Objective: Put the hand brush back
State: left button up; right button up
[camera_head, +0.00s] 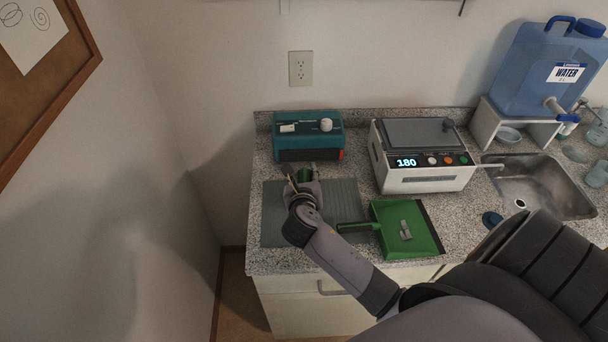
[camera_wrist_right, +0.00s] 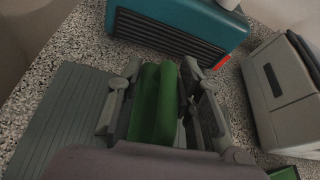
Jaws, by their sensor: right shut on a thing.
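My right gripper (camera_head: 306,178) is over the back part of the grey ribbed mat (camera_head: 347,197) on the counter, in front of the teal device. In the right wrist view its two fingers are shut on the green hand brush (camera_wrist_right: 154,104), which lies lengthwise between them. In the head view my gripper hides most of the brush. I cannot tell whether the brush touches the mat. A green dustpan (camera_head: 393,246) with a small grey piece on it lies at the right edge of the mat, its handle pointing left. My left gripper is not in view.
The teal device (camera_head: 290,141) stands close behind my gripper. A white heating bath (camera_head: 420,181) showing 180 stands to the right. Farther right are a sink (camera_head: 535,183) and a blue water jug (camera_head: 535,75). The left part of the mat is clear.

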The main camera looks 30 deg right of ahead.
jog(key=o, duration=1.2)
jog(key=shift+o, duration=0.2)
jog(key=shift+r, duration=0.1)
jog(key=b+v, duration=0.1)
jog(key=v, duration=1.1)
